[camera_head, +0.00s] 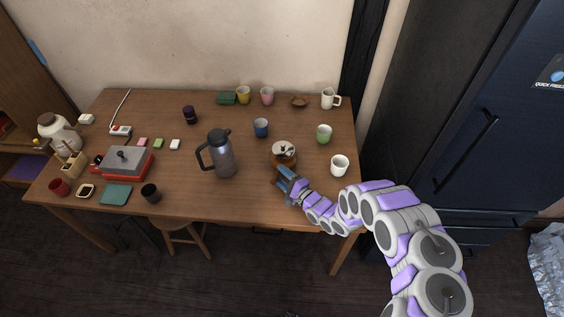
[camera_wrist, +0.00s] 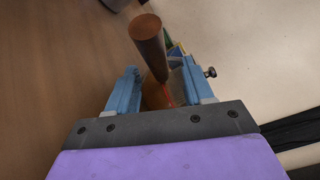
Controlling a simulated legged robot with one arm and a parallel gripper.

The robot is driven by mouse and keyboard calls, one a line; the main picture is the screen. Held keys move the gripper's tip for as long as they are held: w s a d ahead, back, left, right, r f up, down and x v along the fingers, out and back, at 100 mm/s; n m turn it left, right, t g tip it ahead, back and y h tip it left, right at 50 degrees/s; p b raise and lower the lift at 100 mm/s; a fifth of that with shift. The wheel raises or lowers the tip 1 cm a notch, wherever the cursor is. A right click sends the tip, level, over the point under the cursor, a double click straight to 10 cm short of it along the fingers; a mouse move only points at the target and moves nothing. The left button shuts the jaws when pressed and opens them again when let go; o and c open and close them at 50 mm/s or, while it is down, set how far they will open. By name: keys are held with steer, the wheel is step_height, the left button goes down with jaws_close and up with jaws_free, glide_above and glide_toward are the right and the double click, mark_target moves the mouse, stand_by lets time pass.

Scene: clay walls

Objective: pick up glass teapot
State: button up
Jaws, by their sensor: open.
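The glass teapot (camera_head: 284,150) stands on the right half of the table, with a pale lid and brown contents. My gripper (camera_head: 287,181) is at its near side, low over the table. In the wrist view, a brown wooden handle (camera_wrist: 148,42) points toward the camera between the open fingers of my gripper (camera_wrist: 160,78). An amber part (camera_wrist: 158,97), likely the teapot's body, shows behind it. The fingers are apart, and I cannot tell whether either touches the handle. The teapot's lower near side is partly hidden by my gripper in the head view.
A grey thermal jug (camera_head: 221,155) stands left of the teapot and a blue cup (camera_head: 261,127) behind it. A white cup (camera_head: 340,166) and a green cup (camera_head: 324,133) stand to the right. The table's front edge is clear between jug and gripper.

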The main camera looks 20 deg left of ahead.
steer(key=b+x, duration=0.1)
steer(key=x, duration=0.3)
steer(key=shift+a, duration=0.2)
steer(key=shift+d, duration=0.15)
steer(key=c, duration=0.4)
steer(key=shift+s, duration=0.1)
jaws_close()
